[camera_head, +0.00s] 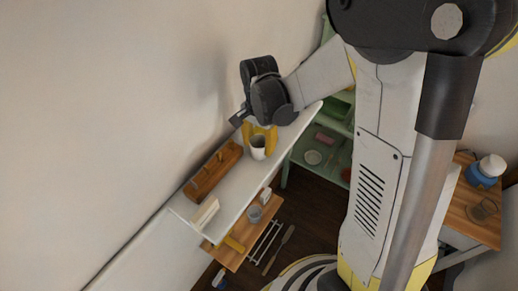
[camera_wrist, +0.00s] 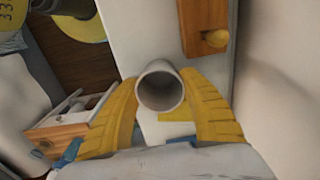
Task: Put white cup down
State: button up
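The white cup (camera_head: 258,150) is between the yellow fingers of my gripper (camera_head: 262,136), over the white shelf (camera_head: 237,190). In the wrist view the cup (camera_wrist: 161,90) shows its round open mouth, with a finger close against each side. My gripper (camera_wrist: 160,85) looks shut on it. The cup looks upright in the head view. I cannot tell whether its base touches the shelf or hangs slightly above it. Part of the cup's far side is hidden by the fingers.
A wooden peg rack (camera_head: 213,172) lies along the wall side of the shelf, left of the cup. A cream object (camera_head: 205,214) sits at the shelf's near end. Bare shelf lies between. Below is a wooden surface with a grey cup (camera_head: 255,214). A green shelf unit (camera_head: 337,128) stands beyond.

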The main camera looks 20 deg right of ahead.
jog(key=c, duration=0.5)
jog(key=shift+r+p, duration=0.3)
jog(key=shift+r, duration=0.2)
jog(key=r, duration=0.1)
jog(key=r+p, duration=0.2)
jog(key=r, duration=0.1)
jog(key=shift+s+d, duration=0.15)
jog(key=shift+d, duration=0.1)
jog(key=s+d+r+p, duration=0.1)
jog(key=s+d+r, duration=0.1)
jog(key=d, duration=0.1)
jog(key=s+d+r+p, duration=0.1)
jog(key=s+d+r, duration=0.1)
jog(key=d, duration=0.1)
jog(key=s+d+r+p, duration=0.1)
jog(key=s+d+r, duration=0.1)
jog(key=d, duration=0.1)
jog(key=shift+s+d, duration=0.1)
